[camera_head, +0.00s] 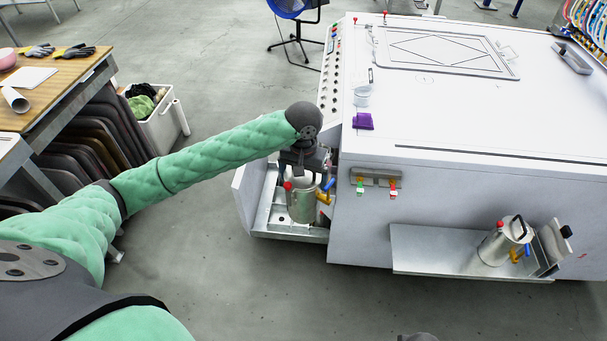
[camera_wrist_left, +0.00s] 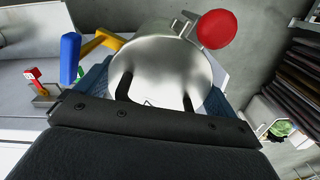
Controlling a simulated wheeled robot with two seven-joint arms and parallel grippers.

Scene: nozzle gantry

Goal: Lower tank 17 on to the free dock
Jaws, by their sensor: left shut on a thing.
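A metal tank (camera_head: 301,205) with a red knob, a blue handle and a yellow fitting is under my left gripper (camera_head: 303,162). The left gripper is shut on the tank's top handle, and the tank appears upright over the left dock shelf (camera_head: 268,215). I cannot tell whether its base touches the shelf. In the left wrist view the tank's lid (camera_wrist_left: 165,65) lies between the fingers, with the red knob (camera_wrist_left: 216,29) beside it. A second tank (camera_head: 503,244) stands on the right shelf (camera_head: 430,250). No tank number is readable. My right gripper is not in view.
The large white machine (camera_head: 450,130) fills the right side. Two small hose fittings (camera_head: 376,182) hang on its front between the shelves. A purple block (camera_head: 363,121) lies on its top edge. A wooden bench (camera_head: 50,85) and a white bin (camera_head: 160,120) stand at left. The floor in front is clear.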

